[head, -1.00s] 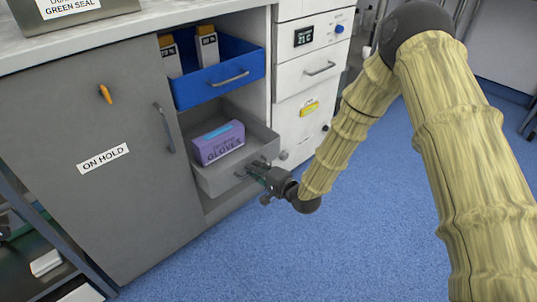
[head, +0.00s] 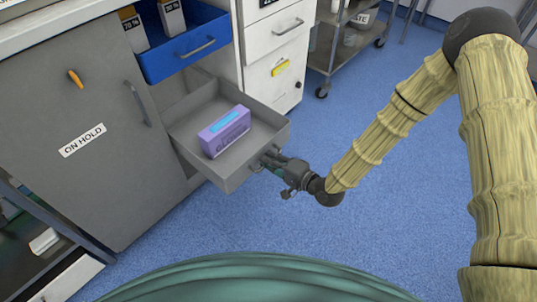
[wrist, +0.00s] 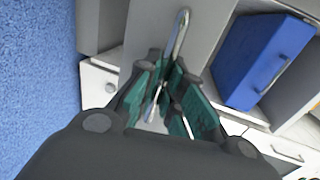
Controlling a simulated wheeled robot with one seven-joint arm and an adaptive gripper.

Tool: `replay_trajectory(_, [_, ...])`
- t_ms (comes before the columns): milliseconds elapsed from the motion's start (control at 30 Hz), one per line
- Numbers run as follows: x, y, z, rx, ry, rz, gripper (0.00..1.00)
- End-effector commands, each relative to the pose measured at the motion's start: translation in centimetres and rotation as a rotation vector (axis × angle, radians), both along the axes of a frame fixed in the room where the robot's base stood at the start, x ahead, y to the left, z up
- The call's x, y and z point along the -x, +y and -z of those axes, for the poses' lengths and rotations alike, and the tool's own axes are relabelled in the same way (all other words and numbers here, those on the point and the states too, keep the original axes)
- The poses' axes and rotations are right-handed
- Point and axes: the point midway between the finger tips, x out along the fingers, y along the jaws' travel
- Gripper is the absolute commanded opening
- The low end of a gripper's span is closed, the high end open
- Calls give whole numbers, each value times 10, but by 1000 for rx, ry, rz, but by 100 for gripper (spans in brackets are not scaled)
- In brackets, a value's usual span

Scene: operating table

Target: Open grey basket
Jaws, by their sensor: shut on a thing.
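The grey basket (head: 228,178) is a sliding drawer under the blue one, and it is pulled well out of the cabinet. A purple glove box (head: 224,133) lies in it. My gripper (head: 266,162) is at the basket's front, shut on its handle. In the wrist view the green fingers of my gripper (wrist: 163,97) close around the metal handle (wrist: 181,35), which runs up past them. The part of the handle between the fingers is partly hidden.
The blue drawer (head: 188,60) above is partly out and holds bottles. A grey door (head: 65,110) marked ON HOLD is to the left. White drawers (head: 277,75) stand to the right, with a wheeled cart (head: 340,60) beyond. Blue floor (head: 400,215) in front is clear.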

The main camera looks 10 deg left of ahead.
Motion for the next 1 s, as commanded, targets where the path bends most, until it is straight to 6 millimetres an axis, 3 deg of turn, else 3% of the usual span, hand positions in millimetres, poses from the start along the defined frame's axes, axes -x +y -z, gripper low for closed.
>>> replay_trajectory(333, [-1,-2,0,1,-1,5,0])
replay_trajectory(400, [-1,-2,0,1,-1,5,18])
replay_trajectory(500, [-1,-2,0,0,-1,4,31])
replay_trajectory(833, [1,-3,0,0,0,2,31])
replay_trajectory(1000, [8,-16,-3,0,2,3,31])
